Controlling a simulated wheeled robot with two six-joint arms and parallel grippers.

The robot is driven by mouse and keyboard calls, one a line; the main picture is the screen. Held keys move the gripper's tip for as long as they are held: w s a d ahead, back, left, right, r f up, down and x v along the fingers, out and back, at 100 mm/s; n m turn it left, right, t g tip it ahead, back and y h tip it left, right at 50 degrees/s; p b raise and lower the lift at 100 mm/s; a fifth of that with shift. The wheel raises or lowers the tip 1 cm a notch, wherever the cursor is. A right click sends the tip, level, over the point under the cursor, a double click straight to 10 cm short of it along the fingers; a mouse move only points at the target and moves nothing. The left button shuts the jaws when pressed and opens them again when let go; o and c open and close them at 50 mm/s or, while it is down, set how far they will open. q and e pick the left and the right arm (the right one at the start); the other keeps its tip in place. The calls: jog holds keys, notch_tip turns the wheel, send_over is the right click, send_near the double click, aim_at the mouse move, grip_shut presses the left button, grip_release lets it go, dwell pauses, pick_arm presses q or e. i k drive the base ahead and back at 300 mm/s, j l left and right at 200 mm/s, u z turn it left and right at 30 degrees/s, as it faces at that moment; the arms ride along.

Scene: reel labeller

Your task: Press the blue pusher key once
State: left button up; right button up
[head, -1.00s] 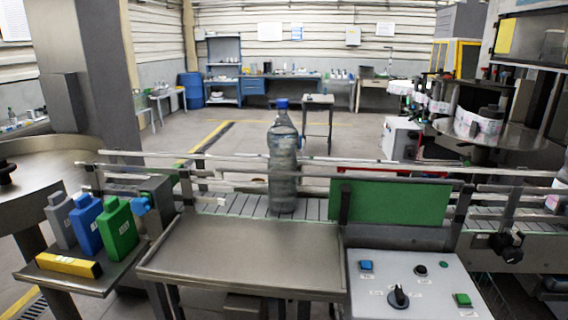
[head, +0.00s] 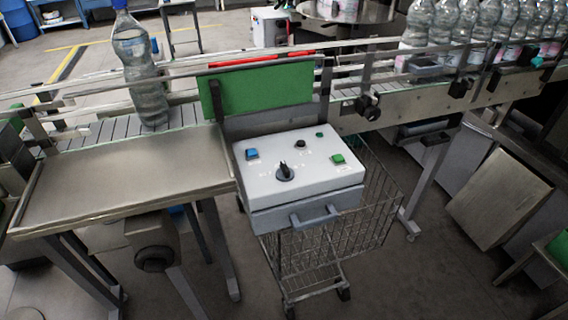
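The blue pusher key (head: 251,154) is a small square button at the upper left of the light grey control box (head: 300,182). A black rotary knob (head: 285,173) is below and right of it. A green key (head: 338,158) is at the right of the panel, and a small black round button (head: 300,143) is near its top. Nothing covers the blue key. I cannot tell from this view whether it is pressed in. Neither of my grippers can be made out in the head view.
A bottle with a blue cap (head: 142,75) stands on the conveyor behind rails. A green plate (head: 262,88) rises behind the control box. A bare metal table (head: 125,180) is to the left. A wire cart (head: 345,235) is below the box. Several bottles (head: 470,30) line the right.

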aim_at(251, 151)
jog(key=i+j, duration=0.1)
jog(key=i, duration=0.2)
jog(key=i+j, duration=0.1)
jog(key=i, duration=0.25)
jog(key=l, duration=0.9)
jog(key=i+l, duration=0.1)
jog(key=l, duration=0.85)
jog(key=u, duration=1.2)
